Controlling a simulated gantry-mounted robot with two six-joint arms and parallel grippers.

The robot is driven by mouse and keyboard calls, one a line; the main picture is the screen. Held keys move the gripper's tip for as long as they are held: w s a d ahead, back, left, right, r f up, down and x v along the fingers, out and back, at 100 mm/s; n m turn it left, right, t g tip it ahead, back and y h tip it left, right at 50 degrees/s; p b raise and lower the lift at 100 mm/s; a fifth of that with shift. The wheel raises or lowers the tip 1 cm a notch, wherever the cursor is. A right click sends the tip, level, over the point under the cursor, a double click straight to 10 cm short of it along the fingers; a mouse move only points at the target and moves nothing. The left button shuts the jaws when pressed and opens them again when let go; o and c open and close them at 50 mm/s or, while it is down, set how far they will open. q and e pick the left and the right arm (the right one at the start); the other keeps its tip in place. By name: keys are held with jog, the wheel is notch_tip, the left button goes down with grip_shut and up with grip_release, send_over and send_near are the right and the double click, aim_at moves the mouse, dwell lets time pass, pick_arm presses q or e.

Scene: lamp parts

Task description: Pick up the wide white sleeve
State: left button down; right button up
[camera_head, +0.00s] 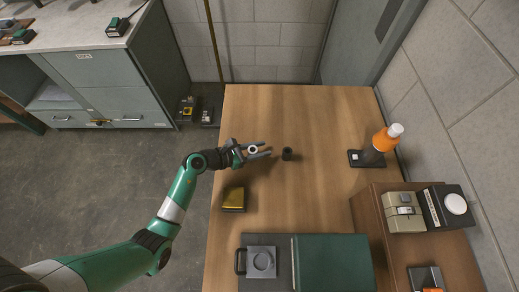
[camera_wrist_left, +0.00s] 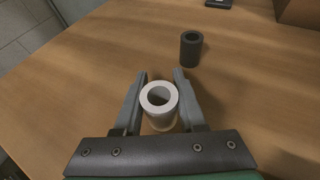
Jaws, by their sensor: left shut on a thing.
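The wide white sleeve (camera_head: 252,154) is a short, thick-walled white tube with a round hole. It stands upright between the fingers of my left gripper (camera_head: 267,149), over the near-left part of the wooden table (camera_head: 320,115). In the left wrist view the sleeve (camera_wrist_left: 163,116) sits back from the fingertips, close to the palm. My left gripper (camera_wrist_left: 160,73) is shut on it. I cannot tell whether its bottom touches the table. My right gripper is not in view.
A dark sleeve (camera_head: 287,155) stands upright just beyond the fingertips. A yellow block (camera_head: 233,199) lies near the table's left edge. The table's back is clear.

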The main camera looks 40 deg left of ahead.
pick_arm(q)
jog(key=s+d+r+p, duration=0.5)
jog(key=s+r+p, duration=0.2)
jog(key=s+r, duration=0.4)
jog(key=shift+s+r+p, duration=0.2)
jog(key=shift+s+p, duration=0.15)
jog(key=shift+s, duration=0.6)
